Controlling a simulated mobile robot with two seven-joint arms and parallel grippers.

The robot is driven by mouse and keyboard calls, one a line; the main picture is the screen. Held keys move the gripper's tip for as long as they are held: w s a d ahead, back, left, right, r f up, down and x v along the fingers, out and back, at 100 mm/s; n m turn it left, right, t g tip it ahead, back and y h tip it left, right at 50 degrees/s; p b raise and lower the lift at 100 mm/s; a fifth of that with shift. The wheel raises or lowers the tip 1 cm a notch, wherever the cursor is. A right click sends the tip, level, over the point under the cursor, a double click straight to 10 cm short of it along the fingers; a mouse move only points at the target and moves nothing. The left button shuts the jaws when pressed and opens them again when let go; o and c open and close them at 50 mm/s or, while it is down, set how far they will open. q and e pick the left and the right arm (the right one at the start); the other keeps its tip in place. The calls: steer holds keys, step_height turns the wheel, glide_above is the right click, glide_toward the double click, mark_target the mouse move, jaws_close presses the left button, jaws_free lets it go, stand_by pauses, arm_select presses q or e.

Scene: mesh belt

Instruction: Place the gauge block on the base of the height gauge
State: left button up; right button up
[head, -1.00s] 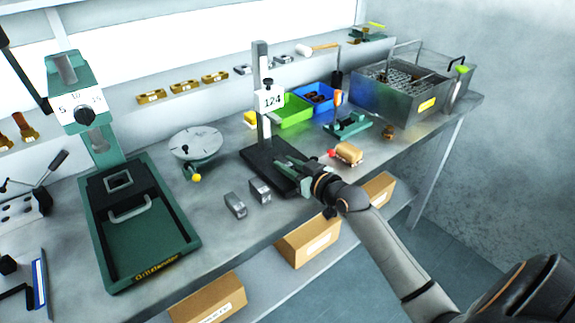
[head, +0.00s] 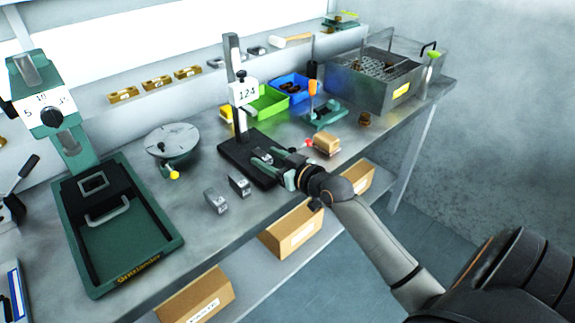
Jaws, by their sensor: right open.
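The height gauge has a flat black base (head: 234,158), an upright grey column and a white readout (head: 244,93) marked 124. My right gripper (head: 264,158) is over the right part of this base, with its green fingers apart. A small grey piece, seemingly the gauge block (head: 267,156), shows between the fingers and appears to rest on the base; the fingers partly hide it. Two similar grey blocks, one (head: 239,184) nearer the base and one (head: 216,201) further left, stand on the bench in front of the base. My left gripper is out of view.
A round grey plate stand (head: 172,141) and a green press (head: 172,232) stand to the left. Green (head: 267,103) and blue (head: 291,88) bins stand behind the gauge. A brown-topped block (head: 326,143) is close to the right of my gripper.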

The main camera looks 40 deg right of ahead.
steer(key=v, duration=1)
steer(key=shift+s+r, duration=0.15)
steer(key=shift+s, duration=0.15)
